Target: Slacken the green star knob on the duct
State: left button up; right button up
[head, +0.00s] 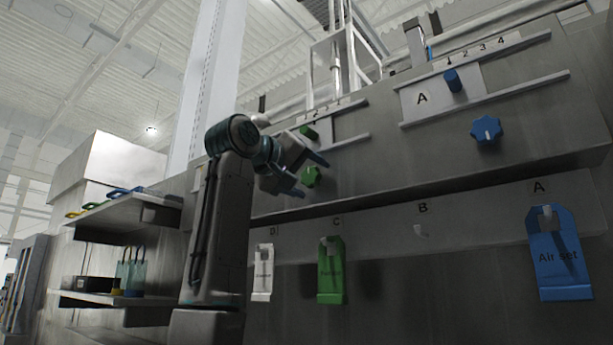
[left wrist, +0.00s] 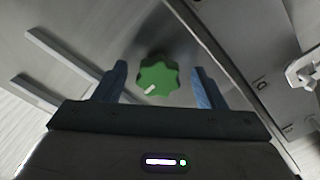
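The green star knob (head: 311,176) sits on the grey duct face (head: 385,165); a white pointer mark shows on it in the left wrist view (left wrist: 157,78). My left gripper (head: 311,177) is open, its two blue fingers spread to either side of the knob. In the left wrist view the left gripper (left wrist: 158,85) shows the knob between and a little beyond its fingertips, with gaps on both sides and no visible contact. My right gripper is in neither view.
A blue star knob (head: 487,129) and a blue slider (head: 453,80) are on the right. A green slider (head: 309,132) is just above the green knob. Below hang a white tag (head: 263,275), a green tag (head: 331,272) and a blue "Air set" tag (head: 559,255). A shelf (head: 125,208) stands left.

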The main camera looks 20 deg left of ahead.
pick_arm(q)
jog(key=b+v, duration=0.5)
jog(key=v, duration=0.6)
jog(key=shift+w+r, duration=0.1)
dwell(0.4)
